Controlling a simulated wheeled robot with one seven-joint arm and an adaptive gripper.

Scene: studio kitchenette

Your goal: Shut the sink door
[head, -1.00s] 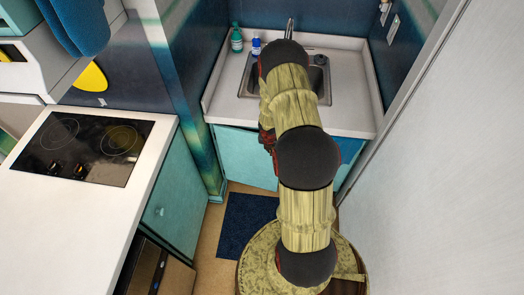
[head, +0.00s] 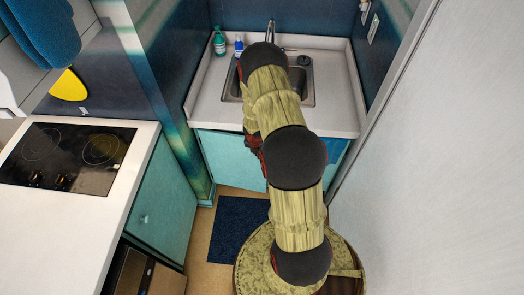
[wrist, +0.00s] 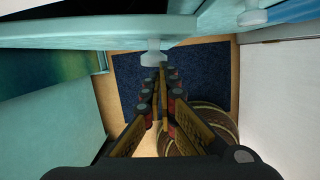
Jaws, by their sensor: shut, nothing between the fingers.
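The sink door (head: 234,160) is a teal panel under the sink counter, left of my arm in the head view. In the head view my arm hides the gripper and part of the cabinet front.
A second knob (wrist: 252,17) shows at the wrist view's upper right. A dark blue mat (head: 238,232) lies on the floor. The stove cabinet (head: 165,205) stands close on the left, and a pale wall (head: 430,190) on the right. The sink (head: 300,88) is above.

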